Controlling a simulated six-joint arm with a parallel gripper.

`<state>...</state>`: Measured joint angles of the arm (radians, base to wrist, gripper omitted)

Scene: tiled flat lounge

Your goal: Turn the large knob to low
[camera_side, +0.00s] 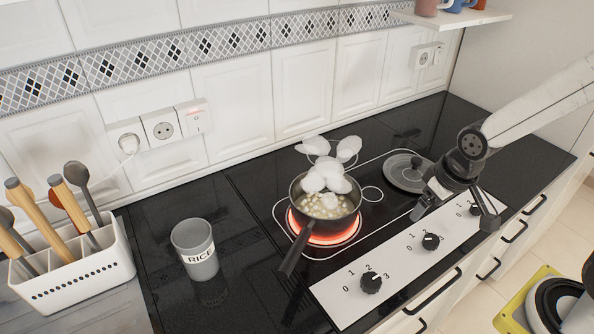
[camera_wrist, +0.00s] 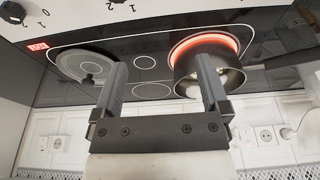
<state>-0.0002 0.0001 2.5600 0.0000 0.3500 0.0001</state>
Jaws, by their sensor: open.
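A white control panel (camera_side: 335,293) along the front of the black cooktop carries three dark knobs. The middle knob (camera_side: 430,241) and the far knob (camera_side: 475,209) look smaller. I cannot read their pointers clearly. My gripper (camera_side: 453,217) is open and empty over the far end of the panel, near the far knob. In the wrist view, my gripper (camera_wrist: 163,66) has its fingers apart, and a dark knob (camera_wrist: 12,12) shows at the upper left.
A pan (camera_side: 325,205) with steaming food sits on a glowing red burner. A round grey lid (camera_side: 408,171) lies on the back burner. A RICE canister (camera_side: 195,249) and a white utensil holder (camera_side: 85,268) stand at left. Wall sockets (camera_side: 160,126) are behind.

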